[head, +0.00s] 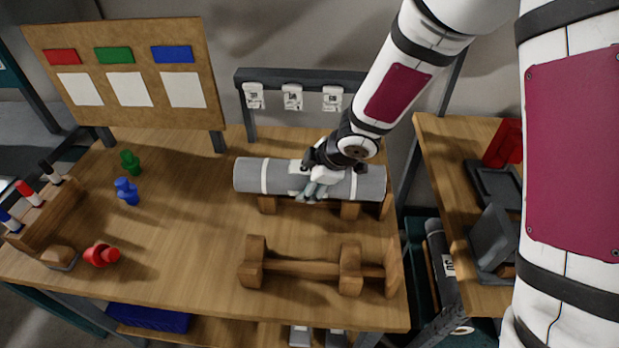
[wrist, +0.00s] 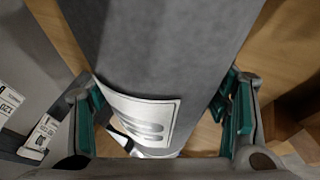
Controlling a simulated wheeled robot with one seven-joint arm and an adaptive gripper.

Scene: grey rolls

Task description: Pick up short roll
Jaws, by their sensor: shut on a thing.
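A grey roll (head: 255,176) with white bands lies lengthwise over a wooden cradle at the back of the table in the head view. My gripper (head: 318,186) is at the middle of this roll, with its fingers down around it. In the wrist view the grey roll (wrist: 150,45) with a white printed label (wrist: 145,118) runs between the two green finger pads of my gripper (wrist: 160,115). The jaws are shut on the roll. Another grey roll (head: 442,265) stands in a dark bin right of the table. I cannot tell from its size which roll is the short one.
An empty wooden cradle (head: 310,268) stands in front. Green (head: 130,162), blue (head: 127,191) and red (head: 101,254) pieces and a marker rack (head: 45,215) are at left. A board (head: 130,75) and a tag rail (head: 293,82) rise behind.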

